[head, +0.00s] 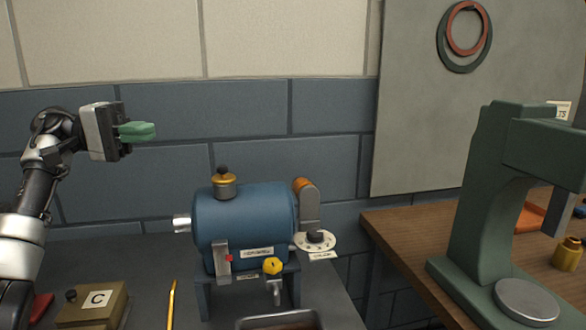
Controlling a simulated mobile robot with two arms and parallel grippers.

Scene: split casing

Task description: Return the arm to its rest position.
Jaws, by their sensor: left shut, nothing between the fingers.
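My left gripper (138,131) is at the left of the head view, with its green fingers shut and nothing between them. It is raised well above the dark table, in front of the blue block wall, and points to the right. The silver and black arm comes up from the lower left. The gripper is apart from the blue cylindrical casing (240,225), which stands on a stand to the right and below. My right gripper does not show.
A box marked C (92,303) and a yellow pencil-like tool (171,305) lie on the dark table. A metal tray (278,321) is at the front. A green press (478,190) stands on the wooden bench (395,228). Space around the gripper is clear.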

